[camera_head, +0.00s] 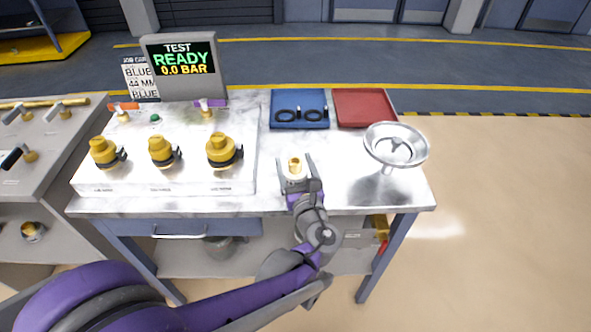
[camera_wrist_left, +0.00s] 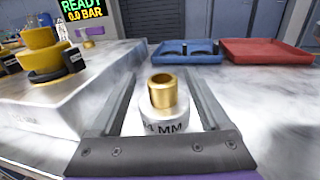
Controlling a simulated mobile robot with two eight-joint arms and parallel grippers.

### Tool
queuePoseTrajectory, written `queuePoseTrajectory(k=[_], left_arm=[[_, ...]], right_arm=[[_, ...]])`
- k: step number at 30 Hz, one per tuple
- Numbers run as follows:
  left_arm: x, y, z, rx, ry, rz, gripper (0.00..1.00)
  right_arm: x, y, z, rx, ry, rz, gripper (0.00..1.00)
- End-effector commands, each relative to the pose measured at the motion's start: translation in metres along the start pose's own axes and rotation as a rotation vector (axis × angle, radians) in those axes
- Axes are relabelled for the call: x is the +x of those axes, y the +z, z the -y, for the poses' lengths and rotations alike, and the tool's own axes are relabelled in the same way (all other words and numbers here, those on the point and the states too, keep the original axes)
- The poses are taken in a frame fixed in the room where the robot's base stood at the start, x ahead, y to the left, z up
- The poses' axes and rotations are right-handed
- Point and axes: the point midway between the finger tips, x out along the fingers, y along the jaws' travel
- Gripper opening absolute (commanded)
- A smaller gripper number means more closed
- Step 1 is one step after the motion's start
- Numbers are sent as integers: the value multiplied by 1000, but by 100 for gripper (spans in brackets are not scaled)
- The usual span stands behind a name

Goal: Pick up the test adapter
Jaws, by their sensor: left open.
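The test adapter (camera_head: 293,171) is a white cylinder with a brass neck, standing upright on the bench top. It also shows in the left wrist view (camera_wrist_left: 163,108), with a label reading partly "MM". My left gripper (camera_head: 296,169) is open, with one finger on each side of the adapter. In the left wrist view a gap shows between the adapter and each finger. The adapter's lower part is hidden by the gripper's body. My right gripper is in neither view.
A white test block (camera_head: 165,186) with several brass fittings stands left of the adapter. A "READY 0.0 BAR" display (camera_head: 183,68) is behind it. A blue tray (camera_head: 299,122) with black rings and a red tray (camera_head: 364,91) lie behind. A metal funnel (camera_head: 396,145) stands right.

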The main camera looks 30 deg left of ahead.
Motion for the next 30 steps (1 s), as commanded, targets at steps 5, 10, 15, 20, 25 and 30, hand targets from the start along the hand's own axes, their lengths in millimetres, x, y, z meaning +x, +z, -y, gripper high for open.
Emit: queuePoseTrajectory(k=[5, 10, 15, 20, 25, 30], left_arm=[[28, -3, 1, 1, 3, 0, 79], [37, -2, 2, 0, 0, 0, 79], [36, -2, 2, 0, 0, 0, 79], [36, -2, 2, 0, 0, 0, 52], [36, -2, 2, 0, 0, 0, 22], [36, -2, 2, 0, 0, 0, 0]], right_arm=[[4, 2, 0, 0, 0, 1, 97], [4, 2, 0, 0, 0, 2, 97], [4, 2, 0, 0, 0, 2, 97], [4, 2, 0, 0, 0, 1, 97], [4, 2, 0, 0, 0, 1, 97], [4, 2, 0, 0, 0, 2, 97]])
